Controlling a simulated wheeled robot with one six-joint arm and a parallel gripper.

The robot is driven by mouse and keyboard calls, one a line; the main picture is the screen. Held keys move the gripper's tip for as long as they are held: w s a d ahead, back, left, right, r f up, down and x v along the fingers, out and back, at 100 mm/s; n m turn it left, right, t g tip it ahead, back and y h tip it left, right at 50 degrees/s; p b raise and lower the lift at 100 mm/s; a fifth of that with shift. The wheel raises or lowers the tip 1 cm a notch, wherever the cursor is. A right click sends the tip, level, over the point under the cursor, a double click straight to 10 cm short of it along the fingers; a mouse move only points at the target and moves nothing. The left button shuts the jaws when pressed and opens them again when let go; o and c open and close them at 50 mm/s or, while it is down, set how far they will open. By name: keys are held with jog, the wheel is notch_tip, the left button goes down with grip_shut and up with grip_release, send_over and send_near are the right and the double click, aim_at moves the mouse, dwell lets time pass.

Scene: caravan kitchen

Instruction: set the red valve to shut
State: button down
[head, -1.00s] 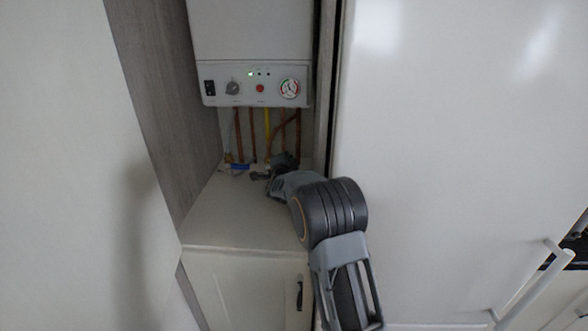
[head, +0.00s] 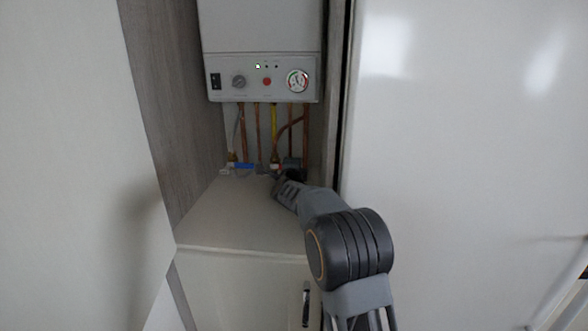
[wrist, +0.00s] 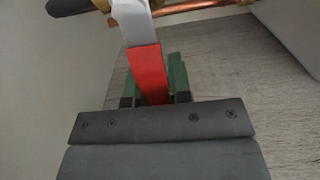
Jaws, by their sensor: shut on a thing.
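The red valve's handle (wrist: 148,75) shows in the wrist view as a pale lever with a red sleeve on its near end. My gripper (wrist: 153,90) is shut on this red sleeve, with a green pad on each side of it. The far end of the lever runs up to a brass fitting (wrist: 143,4) at the top edge, mostly out of frame. In the head view my gripper (head: 277,182) is low among the pipes under the boiler.
The white boiler (head: 262,50) hangs above, with a gauge and knobs on its panel. Copper pipes (head: 242,130) and a yellow pipe (head: 274,122) drop from it. A blue handle (head: 243,166) lies left of my gripper. A large white panel (head: 460,150) stands close on the right.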

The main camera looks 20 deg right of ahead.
jog(key=shift+f, duration=0.1)
jog(key=c, duration=1)
grip_release()
jog(key=shift+c, duration=0.2)
jog(key=b+v, duration=0.1)
jog(key=v, duration=1.3)
